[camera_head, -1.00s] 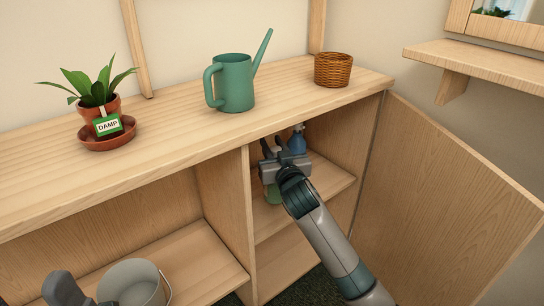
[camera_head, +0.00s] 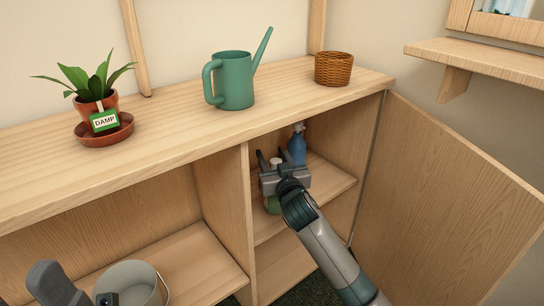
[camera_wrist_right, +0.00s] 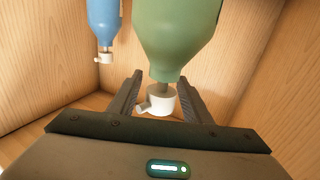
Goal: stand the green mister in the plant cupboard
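The green mister (camera_head: 271,205) is in the right compartment of the plant cupboard (camera_head: 224,195), at the upper shelf, mostly hidden by my right gripper (camera_head: 282,168). It also shows in the right wrist view (camera_wrist_right: 172,35), upside down, its white spray head (camera_wrist_right: 160,99) between my fingers. The fingers stand apart, with gaps beside the head; my right gripper is open around it. Whether the mister's base touches the shelf is hidden. The cupboard door (camera_head: 450,205) is open to the right. My left gripper (camera_head: 55,285) shows partly at the lower left; its fingers are unclear.
A blue spray bottle (camera_head: 297,147) stands behind the mister, to its right. On the top are a potted plant (camera_head: 98,100), a green watering can (camera_head: 234,82) and a wicker basket (camera_head: 333,69). A grey bucket (camera_head: 130,282) sits in the left compartment.

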